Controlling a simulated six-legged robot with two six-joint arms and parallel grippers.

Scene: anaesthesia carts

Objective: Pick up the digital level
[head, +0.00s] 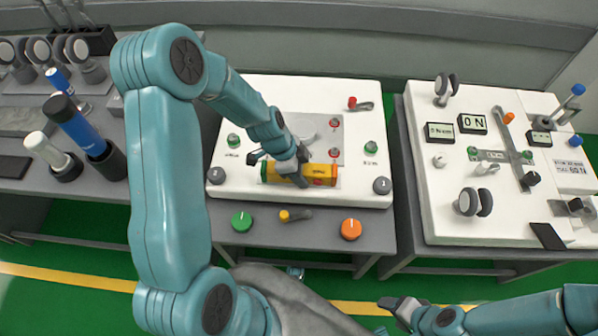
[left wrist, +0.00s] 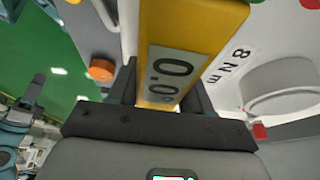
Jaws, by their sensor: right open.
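The digital level (head: 325,175) is a yellow-orange bar lying across the front part of the white middle panel. My left gripper (head: 278,170) is over it from above, with fingers at its sides and hiding part of it. In the left wrist view the level (left wrist: 190,35) runs between the two dark fingers (left wrist: 165,95), its display reading 0.0. The fingers look very close to its sides, but I cannot tell whether they press on it. My right gripper (head: 393,305) is open and empty at the bottom, away from the level.
The white panel (head: 270,95) carries green, grey and red knobs around the level. A green knob (head: 241,221), a small yellow-black item (head: 295,215) and an orange knob (head: 351,229) are on the cart front. Another instrument panel (head: 450,220) stands right; bottles stand left.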

